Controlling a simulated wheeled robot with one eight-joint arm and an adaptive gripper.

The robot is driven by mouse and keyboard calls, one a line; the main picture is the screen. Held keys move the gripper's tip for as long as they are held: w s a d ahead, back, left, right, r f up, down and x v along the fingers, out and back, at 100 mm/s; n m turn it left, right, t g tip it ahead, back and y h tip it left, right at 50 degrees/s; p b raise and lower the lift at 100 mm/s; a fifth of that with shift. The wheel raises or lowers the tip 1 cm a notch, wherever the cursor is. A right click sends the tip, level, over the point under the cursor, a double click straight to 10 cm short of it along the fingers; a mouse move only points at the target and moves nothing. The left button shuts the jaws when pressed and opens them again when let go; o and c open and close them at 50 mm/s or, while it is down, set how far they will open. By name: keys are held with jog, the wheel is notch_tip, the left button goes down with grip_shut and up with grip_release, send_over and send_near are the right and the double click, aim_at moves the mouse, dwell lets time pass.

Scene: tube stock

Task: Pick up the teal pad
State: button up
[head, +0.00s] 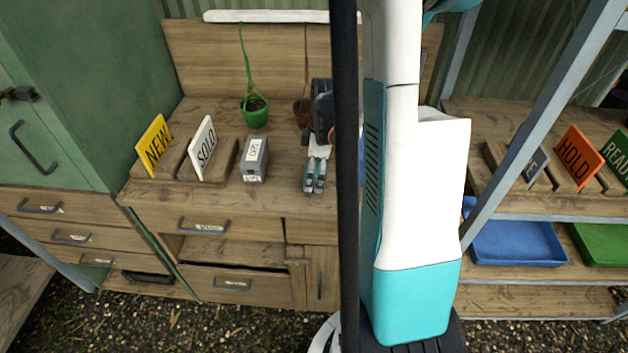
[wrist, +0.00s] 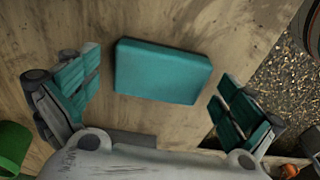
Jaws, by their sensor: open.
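The teal pad (wrist: 162,71) is a flat rounded block on the wooden bench top (wrist: 140,22) in the wrist view. My gripper (wrist: 158,92) is open, with one teal-faced finger to the left of the pad and the other to its right. Both fingers look apart from the pad. In the head view my gripper (head: 314,180) points down over the front part of the bench, to the right of a grey box. I cannot make out the pad in the head view; my gripper and arm are in the way.
A grey box (head: 255,160) stands left of my gripper, with a SOLD sign (head: 201,148) and yellow NEW sign (head: 155,146) beyond it. A green pot (head: 254,112) and a brown pot (head: 302,112) stand behind. The bench's front edge is close to my gripper.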

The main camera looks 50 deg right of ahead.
jog(key=shift+f, duration=0.15)
jog(key=shift+c, duration=0.2)
jog(key=c, duration=1)
jog(key=shift+c, duration=0.2)
notch_tip(320, 180, up, 20)
jog(key=p, duration=0.6)
